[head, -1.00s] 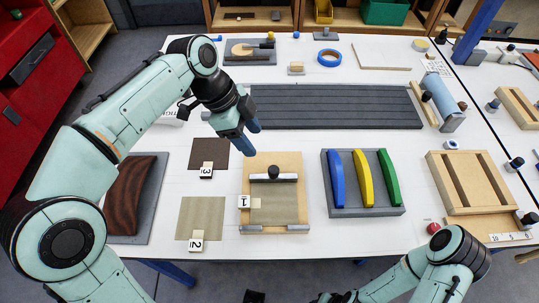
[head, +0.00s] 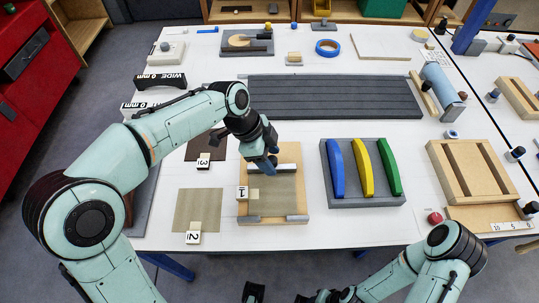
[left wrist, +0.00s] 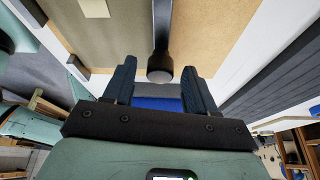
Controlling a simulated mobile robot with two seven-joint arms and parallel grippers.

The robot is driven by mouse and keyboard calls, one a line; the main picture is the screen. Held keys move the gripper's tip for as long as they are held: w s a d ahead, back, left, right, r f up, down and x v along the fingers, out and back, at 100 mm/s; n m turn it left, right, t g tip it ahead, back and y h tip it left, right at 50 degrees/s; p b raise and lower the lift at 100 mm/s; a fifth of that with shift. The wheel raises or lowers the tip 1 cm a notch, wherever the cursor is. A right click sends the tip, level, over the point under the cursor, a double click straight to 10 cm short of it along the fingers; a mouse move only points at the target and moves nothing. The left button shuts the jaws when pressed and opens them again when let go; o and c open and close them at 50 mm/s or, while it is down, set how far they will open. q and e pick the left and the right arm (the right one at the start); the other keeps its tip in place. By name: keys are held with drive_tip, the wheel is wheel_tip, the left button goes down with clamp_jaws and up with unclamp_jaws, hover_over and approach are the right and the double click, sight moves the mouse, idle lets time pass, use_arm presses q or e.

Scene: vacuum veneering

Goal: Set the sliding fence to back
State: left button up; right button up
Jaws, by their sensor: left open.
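In the left wrist view the black knob (left wrist: 160,75) lies between the two spread fingers of my left gripper (left wrist: 158,72), with a gap on each side. The left gripper is open and holds nothing. My right arm is low at the right; its gripper is only partly visible at the bottom edge.
A grey base with blue, yellow and green arches (head: 365,200) stands right of the board. A dark slatted panel (head: 335,98) lies behind it. Numbered veneer sheets, including a tan one (head: 198,210), lie left. Bare white table lies in front of the panel.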

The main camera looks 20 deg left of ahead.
use_arm(q)
clamp_jaws()
drive_tip(key=w+p, duration=0.1)
drive_tip(key=w+a+p, duration=0.1)
drive_tip(key=w, duration=0.1)
drive_tip(key=w+p, duration=0.1)
drive_tip(key=w, duration=0.1)
drive_tip(key=shift+w+a+r, duration=0.1)
drive_tip(key=shift+w+a, duration=0.15)
drive_tip(key=shift+a, duration=0.05)
drive_tip(key=shift+s, duration=0.15)
unclamp_jaws()
use_arm(e)
drive_tip(key=r, duration=0.1)
drive_tip(key=w+r, duration=0.1)
drive_tip(key=r, duration=0.1)
drive_tip(key=shift+w+r, duration=0.1)
drive_tip(key=shift+w, duration=0.15)
use_arm(q)
drive_tip(key=w+p+v, duration=0.1)
drive_tip(key=v, duration=1.2)
drive_tip(key=shift+s+r+p, duration=0.2)
drive_tip(key=shift+s+p, duration=0.1)
drive_tip(key=shift+s, duration=0.15)
use_arm(e)
drive_tip(key=shift+w+r, duration=0.3)
drive_tip(key=shift+r, duration=0.25)
drive_tip(key=shift+w+r, duration=0.3)
drive_tip(key=shift+r, duration=0.25)
